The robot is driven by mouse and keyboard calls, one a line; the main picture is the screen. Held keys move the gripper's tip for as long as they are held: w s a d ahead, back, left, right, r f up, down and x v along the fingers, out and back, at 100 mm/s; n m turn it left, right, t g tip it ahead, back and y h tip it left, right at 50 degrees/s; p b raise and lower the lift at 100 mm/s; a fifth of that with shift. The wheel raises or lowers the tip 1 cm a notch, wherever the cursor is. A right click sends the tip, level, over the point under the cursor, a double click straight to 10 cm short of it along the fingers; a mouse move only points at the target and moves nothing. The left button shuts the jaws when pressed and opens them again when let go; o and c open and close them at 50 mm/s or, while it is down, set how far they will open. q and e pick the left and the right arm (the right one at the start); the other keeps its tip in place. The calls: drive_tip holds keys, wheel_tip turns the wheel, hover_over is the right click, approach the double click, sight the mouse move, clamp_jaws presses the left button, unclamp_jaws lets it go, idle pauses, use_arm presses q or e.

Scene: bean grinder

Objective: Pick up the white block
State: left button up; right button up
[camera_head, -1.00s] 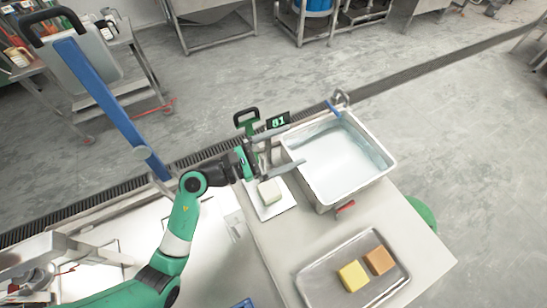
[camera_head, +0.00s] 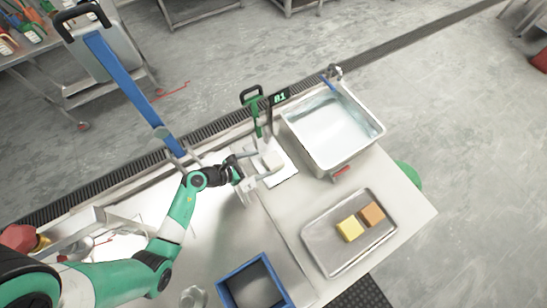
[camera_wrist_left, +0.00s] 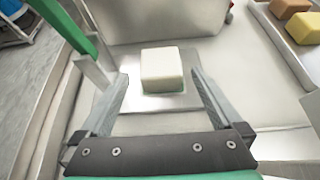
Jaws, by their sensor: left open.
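The white block (camera_head: 273,160) sits on a small pale plate (camera_head: 284,173) near the middle of the table. In the left wrist view the white block (camera_wrist_left: 162,70) lies ahead, between the lines of my two fingers, on the plate (camera_wrist_left: 160,102). My left gripper (camera_head: 263,167) is open and beside the block, with its fingers pointing toward it. In the left wrist view the gripper (camera_wrist_left: 160,88) shows its fingers spread wide with nothing held. I do not see my right gripper.
A metal basin (camera_head: 334,165) stands right of the block, and a green-handled device (camera_head: 252,97) stands behind it. A metal tray (camera_head: 318,236) with a yellow block (camera_head: 350,229) and an orange block (camera_head: 372,214) is at front right. A blue bin (camera_head: 231,287) is at the front.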

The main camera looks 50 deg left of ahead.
sight(275, 158)
use_arm(q)
drive_tip(key=shift+x, duration=0.85)
drive_tip(key=b+x, duration=0.2)
drive_tip(key=x, duration=0.3)
drive_tip(key=shift+w, duration=0.1)
drive_tip(key=c, duration=1.5)
drive_tip(key=shift+r, duration=0.45)
wheel_tip(275, 158, up, 3)
drive_tip(key=shift+f+p, duration=0.15)
drive_tip(key=shift+p, duration=0.95)
drive_tip(key=s+d+r+p, duration=0.1)
drive_tip(key=d+r+p, duration=0.2)
drive_tip(key=d, duration=0.1)
drive_tip(key=d+r+p, duration=0.3)
drive_tip(key=d+p, duration=0.1)
drive_tip(key=d, duration=0.1)
drive_tip(key=s+d+r+p, duration=0.1)
drive_tip(key=d+r+p, duration=0.2)
drive_tip(key=d, duration=0.1)
drive_tip(key=shift+s+d+r, duration=0.2)
drive_tip(key=shift+s+d, duration=0.15)
drive_tip(key=shift+d, duration=0.05)
